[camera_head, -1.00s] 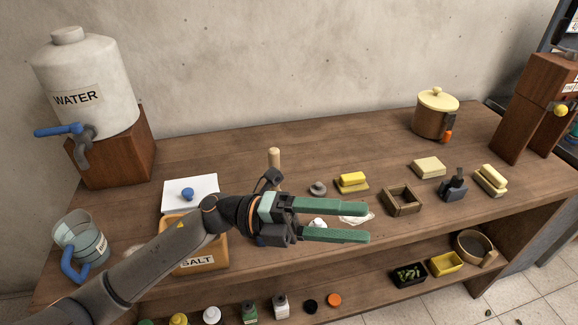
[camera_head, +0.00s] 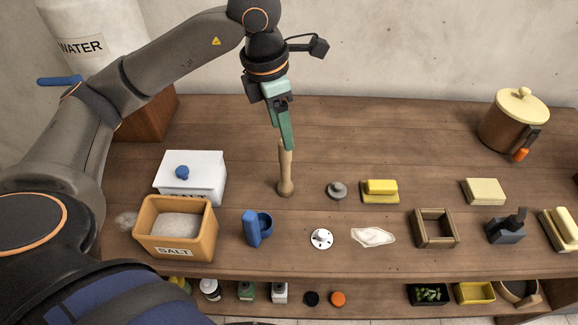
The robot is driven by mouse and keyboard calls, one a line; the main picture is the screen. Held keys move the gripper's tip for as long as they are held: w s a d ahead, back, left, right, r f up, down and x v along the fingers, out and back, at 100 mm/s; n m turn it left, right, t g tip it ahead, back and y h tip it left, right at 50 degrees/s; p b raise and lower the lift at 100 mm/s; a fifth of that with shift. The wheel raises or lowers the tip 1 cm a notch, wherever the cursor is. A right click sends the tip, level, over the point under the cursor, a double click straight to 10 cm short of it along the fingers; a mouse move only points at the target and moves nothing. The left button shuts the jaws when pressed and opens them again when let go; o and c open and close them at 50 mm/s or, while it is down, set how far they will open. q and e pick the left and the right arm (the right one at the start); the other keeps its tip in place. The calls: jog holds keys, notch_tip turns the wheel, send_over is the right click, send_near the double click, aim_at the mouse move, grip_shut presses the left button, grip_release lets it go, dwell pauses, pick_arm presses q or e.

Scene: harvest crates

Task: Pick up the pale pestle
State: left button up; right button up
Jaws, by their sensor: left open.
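The pale pestle (camera_head: 285,174) stands upright on the wooden table, its rounded end down, near the middle of the head view. My left gripper (camera_head: 287,142) points down directly above it, with green fingers seen nearly edge-on. The fingers are open. The fingertips overlap the top of the pestle in the picture, so its upper end is hidden. I cannot tell whether they touch it. My right gripper is not in view.
A white lidded box (camera_head: 205,182), a salt box (camera_head: 150,218) and a blue cup (camera_head: 250,228) stand left of the pestle. A grey knobbed piece (camera_head: 337,190) and a yellow block (camera_head: 380,187) lie to its right. The table behind the pestle is clear.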

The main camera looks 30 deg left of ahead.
aim_at(288, 158)
pick_arm(q)
jog(key=f, duration=0.6)
jog(key=w+f+p, duration=0.1)
jog(key=f, duration=0.2)
jog(key=shift+d+f, duration=0.1)
jog(key=shift+d, duration=0.25)
jog(key=shift+c, duration=0.3)
grip_shut()
